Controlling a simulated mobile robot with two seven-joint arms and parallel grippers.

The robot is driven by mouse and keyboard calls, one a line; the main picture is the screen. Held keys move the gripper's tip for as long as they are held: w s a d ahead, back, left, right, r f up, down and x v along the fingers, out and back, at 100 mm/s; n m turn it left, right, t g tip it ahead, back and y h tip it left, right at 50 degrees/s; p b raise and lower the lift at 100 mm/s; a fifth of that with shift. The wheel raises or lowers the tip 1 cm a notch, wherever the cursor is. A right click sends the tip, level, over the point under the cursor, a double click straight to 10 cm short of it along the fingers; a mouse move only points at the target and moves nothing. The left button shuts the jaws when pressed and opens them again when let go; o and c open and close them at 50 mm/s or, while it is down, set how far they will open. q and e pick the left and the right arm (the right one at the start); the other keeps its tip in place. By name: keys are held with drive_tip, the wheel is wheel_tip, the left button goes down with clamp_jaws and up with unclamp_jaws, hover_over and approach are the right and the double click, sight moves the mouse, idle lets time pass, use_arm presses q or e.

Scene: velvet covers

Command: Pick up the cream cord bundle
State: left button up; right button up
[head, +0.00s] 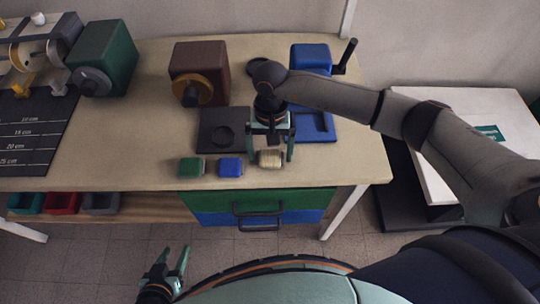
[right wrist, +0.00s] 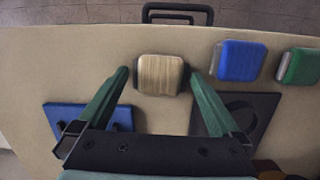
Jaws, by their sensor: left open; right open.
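The cream cord bundle (head: 270,158) lies on the table near its front edge. It also shows in the right wrist view (right wrist: 159,74), a ribbed cream block with dark ends. My right gripper (head: 271,157) is open above the bundle, one finger on either side of it. In the right wrist view the open fingertips (right wrist: 157,75) flank the bundle; I cannot tell whether they touch it. My left gripper (head: 174,262) is open and empty, low over the floor in front of the table.
A blue block (head: 230,168) and a green block (head: 191,167) lie left of the bundle. A dark tray (head: 208,143) and a blue tray (head: 327,130) lie behind. Brown (head: 205,62), green (head: 109,49) and blue (head: 311,57) machines stand further back. Drawers (head: 220,206) hang below.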

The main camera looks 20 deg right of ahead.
drive_tip(key=c, duration=1.1)
drive_tip(key=shift+r, duration=0.15)
